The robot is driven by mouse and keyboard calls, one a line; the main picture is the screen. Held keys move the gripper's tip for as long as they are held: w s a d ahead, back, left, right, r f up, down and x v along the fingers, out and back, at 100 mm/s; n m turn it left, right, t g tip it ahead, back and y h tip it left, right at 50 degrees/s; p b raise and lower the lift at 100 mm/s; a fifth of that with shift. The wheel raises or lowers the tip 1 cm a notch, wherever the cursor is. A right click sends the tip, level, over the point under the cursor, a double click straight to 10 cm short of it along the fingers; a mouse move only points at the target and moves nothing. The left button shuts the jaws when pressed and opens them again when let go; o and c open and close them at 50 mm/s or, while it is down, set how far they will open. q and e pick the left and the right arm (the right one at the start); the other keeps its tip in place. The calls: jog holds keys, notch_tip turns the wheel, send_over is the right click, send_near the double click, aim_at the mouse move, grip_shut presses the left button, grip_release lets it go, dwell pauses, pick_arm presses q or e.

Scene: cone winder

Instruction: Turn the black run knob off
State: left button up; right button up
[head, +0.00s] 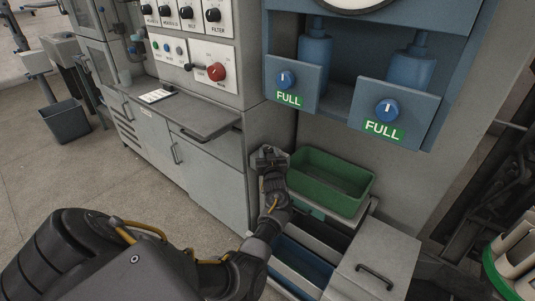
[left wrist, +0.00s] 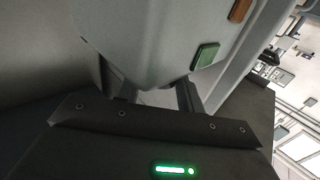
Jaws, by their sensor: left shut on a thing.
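Several black knobs sit in a row on the white upper panel (head: 187,14) at the upper left of the head view; one is labelled FILTER (head: 212,15). Most labels are too small to read, so I cannot tell which is the run knob. My left gripper (head: 268,154) is well below and right of these panels, beside the green bin. In the left wrist view its fingers (left wrist: 148,95) are shut on a pale grey body (left wrist: 150,40), only partly visible. My right gripper is out of view.
The green bin (head: 330,178) stands right of my gripper, above an open drawer with a blue bin (head: 302,262). A grey shelf (head: 205,121) juts out below the panels. Blue dials (head: 387,109) marked FULL are at upper right. Floor at left is mostly clear.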

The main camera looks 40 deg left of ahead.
pick_arm(q)
jog(key=o, duration=1)
jog(key=shift+c, duration=0.2)
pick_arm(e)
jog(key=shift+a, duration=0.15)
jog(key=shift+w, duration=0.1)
pick_arm(q)
jog(key=shift+s+d+p, duration=0.15)
jog(key=shift+p, duration=0.15)
jog(key=shift+r+p+v, duration=0.25)
jog(key=shift+p+v, duration=0.8)
jog(key=shift+v, duration=0.05)
jog(key=p+v, duration=0.4)
jog(key=v, duration=0.4)
jog(key=shift+f, duration=0.2)
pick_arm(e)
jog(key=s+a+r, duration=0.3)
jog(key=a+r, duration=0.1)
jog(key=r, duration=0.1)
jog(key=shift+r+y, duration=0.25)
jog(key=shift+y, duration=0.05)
